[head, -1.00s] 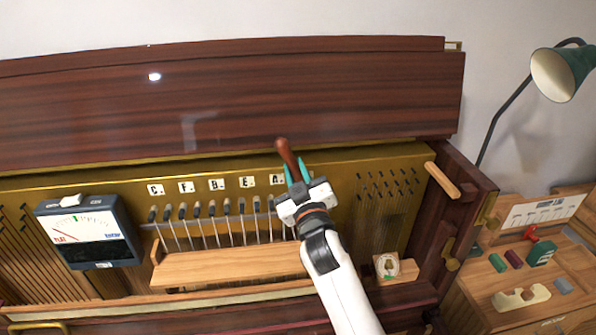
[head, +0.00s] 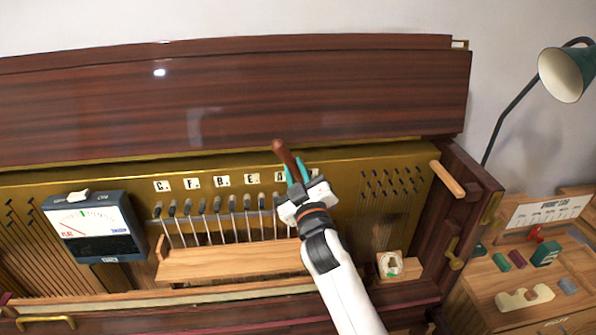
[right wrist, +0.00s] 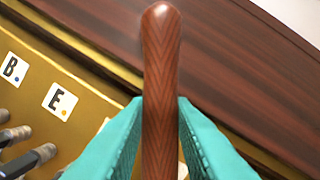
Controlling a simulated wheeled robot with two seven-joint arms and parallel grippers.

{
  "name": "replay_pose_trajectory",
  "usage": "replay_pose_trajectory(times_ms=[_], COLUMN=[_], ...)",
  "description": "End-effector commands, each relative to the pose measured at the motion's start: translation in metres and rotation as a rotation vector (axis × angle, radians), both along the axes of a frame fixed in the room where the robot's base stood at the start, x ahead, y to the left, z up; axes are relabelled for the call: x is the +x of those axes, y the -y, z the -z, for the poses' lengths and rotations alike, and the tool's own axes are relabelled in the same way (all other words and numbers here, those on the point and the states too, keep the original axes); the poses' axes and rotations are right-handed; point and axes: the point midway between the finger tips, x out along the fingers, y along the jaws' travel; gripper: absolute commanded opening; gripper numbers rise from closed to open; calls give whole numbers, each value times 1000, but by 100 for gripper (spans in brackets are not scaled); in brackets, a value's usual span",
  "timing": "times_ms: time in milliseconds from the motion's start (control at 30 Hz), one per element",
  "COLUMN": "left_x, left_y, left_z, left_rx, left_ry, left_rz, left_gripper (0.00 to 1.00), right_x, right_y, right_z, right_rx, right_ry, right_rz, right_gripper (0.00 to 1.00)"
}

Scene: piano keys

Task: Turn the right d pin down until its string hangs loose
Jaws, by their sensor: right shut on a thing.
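My right gripper (head: 294,171) is shut on the brown wooden handle of a tuning lever (head: 284,156). The handle stands up between its teal fingers and leans left; it also shows in the right wrist view (right wrist: 160,50). The lever's lower end is hidden, so I cannot tell which pin it sits on. A row of dark tuning pins (head: 217,205) with pale strings runs left of the gripper under letter tags. No D tag is readable, and the right d pin cannot be made out.
A needle meter (head: 95,222) stands at the left. A wooden rail (head: 235,262) lies below the pins. A small round item on a wooden block (head: 390,265) is at lower right. A side bench (head: 525,280) with small parts and a green lamp (head: 566,73) stand right.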

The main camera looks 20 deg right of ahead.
Motion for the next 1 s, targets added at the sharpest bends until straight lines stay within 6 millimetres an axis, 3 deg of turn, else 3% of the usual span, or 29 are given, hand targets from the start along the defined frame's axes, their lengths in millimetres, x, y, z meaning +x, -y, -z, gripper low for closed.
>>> replay_pose_trajectory(times_ms=[833,867,1000], left_x=[0,0,0], left_y=[0,0,0], left_z=[-5,-5,-5], left_rx=[0,0,0], left_ry=[0,0,0], left_rz=[0,0,0], left_gripper=[55,55,55], right_x=[3,3,3], right_y=[-11,-11,-10], right_z=[6,7,7], right_rx=[-99,-102,-100], right_ry=[-25,-26,-25], right_rz=[-3,-3,-1], right_gripper=[7,23,46])
